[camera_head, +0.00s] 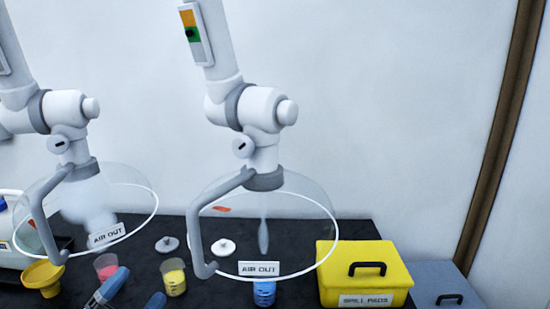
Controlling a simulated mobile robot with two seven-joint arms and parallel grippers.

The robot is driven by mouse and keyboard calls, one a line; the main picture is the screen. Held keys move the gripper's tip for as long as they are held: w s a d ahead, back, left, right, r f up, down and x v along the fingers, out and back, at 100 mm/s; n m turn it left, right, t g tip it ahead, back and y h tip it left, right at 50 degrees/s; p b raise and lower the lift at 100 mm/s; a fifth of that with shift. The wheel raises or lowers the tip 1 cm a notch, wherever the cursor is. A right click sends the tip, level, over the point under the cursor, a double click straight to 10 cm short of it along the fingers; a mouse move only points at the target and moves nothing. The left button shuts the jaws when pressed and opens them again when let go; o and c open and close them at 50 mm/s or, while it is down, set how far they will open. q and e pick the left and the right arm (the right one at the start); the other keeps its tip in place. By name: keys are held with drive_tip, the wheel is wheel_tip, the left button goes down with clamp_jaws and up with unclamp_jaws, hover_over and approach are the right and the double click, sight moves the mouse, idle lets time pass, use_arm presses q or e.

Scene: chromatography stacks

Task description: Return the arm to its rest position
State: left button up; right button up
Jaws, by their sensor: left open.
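My left gripper (134,290) shows at the bottom edge, left of centre. Its two blue-grey fingers are apart, with nothing seen between them. It is in front of the black bench (205,292), between a beaker of pink contents (106,266) and a beaker of yellow contents (174,277). The rest of the left arm is below the picture. My right gripper is not in view.
Two white jointed extraction arms with clear hoods (328,213) and (150,198) hang low over the bench. A blue beaker (264,294), yellow spill box (340,268), grey-blue box (430,276) and yellow funnel (42,274) stand around. White discs (223,247) lie behind.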

use_arm(q)
drive_tip(key=s+f+n+g+y, duration=0.35)
drive_tip(key=f+n+y, duration=0.75)
drive_tip(key=f, duration=0.9)
drive_tip(key=s+d+f+n+g+h, duration=0.1)
drive_tip(key=s+d+f+n+g, duration=0.15)
drive_tip(key=s+f, duration=0.3)
drive_tip(key=s+d+f+n+g+h, duration=0.1)
drive_tip(key=s+d+f+n+g, duration=0.2)
drive_tip(key=f, duration=0.4)
drive_tip(key=s+a+r+p, duration=0.2)
drive_tip(key=s+r+p, duration=0.1)
drive_tip(key=r+p, duration=1)
drive_tip(key=p, duration=0.6)
drive_tip(key=shift+r, duration=0.35)
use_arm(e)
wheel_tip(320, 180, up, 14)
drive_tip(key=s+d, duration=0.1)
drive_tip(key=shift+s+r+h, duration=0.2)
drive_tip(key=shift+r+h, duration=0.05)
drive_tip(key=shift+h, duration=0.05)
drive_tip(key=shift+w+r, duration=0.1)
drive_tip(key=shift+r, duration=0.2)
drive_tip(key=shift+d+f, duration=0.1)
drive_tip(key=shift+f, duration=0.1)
